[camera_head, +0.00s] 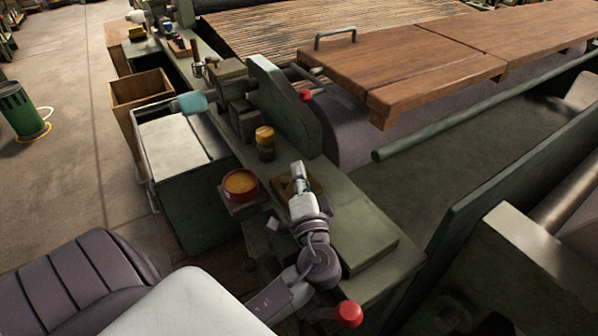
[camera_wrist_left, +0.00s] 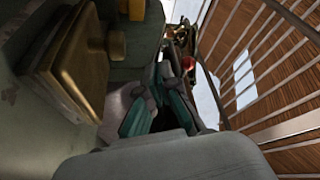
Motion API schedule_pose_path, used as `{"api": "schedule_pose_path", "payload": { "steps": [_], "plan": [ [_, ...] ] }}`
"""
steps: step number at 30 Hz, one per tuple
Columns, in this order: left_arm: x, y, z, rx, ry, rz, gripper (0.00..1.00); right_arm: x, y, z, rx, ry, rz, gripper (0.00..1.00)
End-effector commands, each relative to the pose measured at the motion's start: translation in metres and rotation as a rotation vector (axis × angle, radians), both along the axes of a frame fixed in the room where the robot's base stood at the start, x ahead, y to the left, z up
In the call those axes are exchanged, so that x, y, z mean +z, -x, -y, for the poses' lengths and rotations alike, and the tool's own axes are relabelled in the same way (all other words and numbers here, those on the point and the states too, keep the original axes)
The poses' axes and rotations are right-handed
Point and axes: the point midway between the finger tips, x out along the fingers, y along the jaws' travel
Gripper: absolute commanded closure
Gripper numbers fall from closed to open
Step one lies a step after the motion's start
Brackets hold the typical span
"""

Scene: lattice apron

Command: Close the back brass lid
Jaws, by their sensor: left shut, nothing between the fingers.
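A small brass lid (camera_head: 313,187) shows on the green machine bench in the head view, partly behind my left gripper (camera_head: 298,172). In the left wrist view a brass plate (camera_wrist_left: 82,60) stands at an angle on a squarish brass piece, left of my left gripper (camera_wrist_left: 165,78). The fingers with teal pads are together and empty. They are close beside the brass; I cannot tell whether they touch it. The hinge is not clear, and I cannot tell which brass part is the back lid. My right gripper is not in view.
A yellow-topped knob (camera_head: 265,136) and a red-rimmed round cup (camera_head: 240,184) stand left of the gripper. A green upright plate (camera_head: 285,105) rises behind. A wooden board (camera_head: 440,65) lies across the back right. The bench top (camera_head: 355,235) to the right is bare.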

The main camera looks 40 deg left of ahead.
Motion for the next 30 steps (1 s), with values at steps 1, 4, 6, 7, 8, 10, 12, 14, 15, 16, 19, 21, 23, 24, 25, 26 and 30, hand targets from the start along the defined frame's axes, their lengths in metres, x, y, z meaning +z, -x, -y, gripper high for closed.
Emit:
{"api": "schedule_pose_path", "payload": {
  "steps": [1, 4, 6, 7, 8, 10, 12, 14, 15, 16, 19, 21, 23, 24, 25, 26, 30],
  "plan": [
    [0.000, 0.000, 0.000, 0.000, 0.000, 0.000, 1.00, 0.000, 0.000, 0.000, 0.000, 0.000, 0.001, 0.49],
    [0.006, 0.000, 0.000, 0.001, 0.002, 0.001, 1.00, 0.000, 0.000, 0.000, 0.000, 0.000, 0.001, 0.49],
    [0.014, 0.000, 0.000, 0.000, 0.004, 0.004, 1.00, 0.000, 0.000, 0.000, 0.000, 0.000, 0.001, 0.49],
    [0.019, 0.000, 0.000, 0.000, 0.004, 0.005, 1.00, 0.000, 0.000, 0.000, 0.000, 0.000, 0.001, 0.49],
    [0.025, 0.000, 0.000, 0.000, 0.003, 0.006, 1.00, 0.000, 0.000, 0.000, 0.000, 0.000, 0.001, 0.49],
    [0.039, 0.000, 0.000, 0.000, 0.005, 0.008, 1.00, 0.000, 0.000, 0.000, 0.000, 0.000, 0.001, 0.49],
    [0.053, 0.000, 0.000, 0.000, 0.005, 0.008, 1.00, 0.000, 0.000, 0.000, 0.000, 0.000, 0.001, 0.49],
    [0.065, 0.000, 0.000, 0.001, 0.004, 0.008, 1.00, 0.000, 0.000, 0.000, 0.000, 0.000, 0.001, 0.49],
    [0.072, 0.000, 0.000, 0.000, 0.004, 0.006, 1.00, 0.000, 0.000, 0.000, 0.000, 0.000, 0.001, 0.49],
    [0.077, 0.000, 0.000, 0.000, 0.004, 0.006, 1.00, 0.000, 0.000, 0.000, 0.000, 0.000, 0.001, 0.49],
    [0.090, 0.000, 0.000, 0.000, 0.003, 0.004, 1.00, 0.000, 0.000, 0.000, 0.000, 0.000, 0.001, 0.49],
    [0.096, 0.000, 0.000, 0.001, 0.002, 0.003, 1.00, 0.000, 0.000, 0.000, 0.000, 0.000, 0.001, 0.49],
    [0.099, 0.000, 0.000, 0.001, 0.001, 0.002, 1.00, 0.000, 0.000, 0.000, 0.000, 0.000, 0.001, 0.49],
    [0.100, 0.000, 0.000, 0.000, 0.001, 0.002, 1.00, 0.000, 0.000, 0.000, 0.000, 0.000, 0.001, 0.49],
    [0.100, 0.000, 0.000, 0.000, 0.001, 0.001, 1.00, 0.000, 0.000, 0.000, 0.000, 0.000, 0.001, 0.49],
    [0.100, 0.000, 0.000, 0.000, 0.000, 0.000, 1.00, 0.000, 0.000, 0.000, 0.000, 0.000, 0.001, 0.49],
    [0.100, 0.000, 0.000, 0.000, 0.000, 0.000, 1.00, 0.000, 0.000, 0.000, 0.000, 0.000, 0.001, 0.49]
  ]
}}
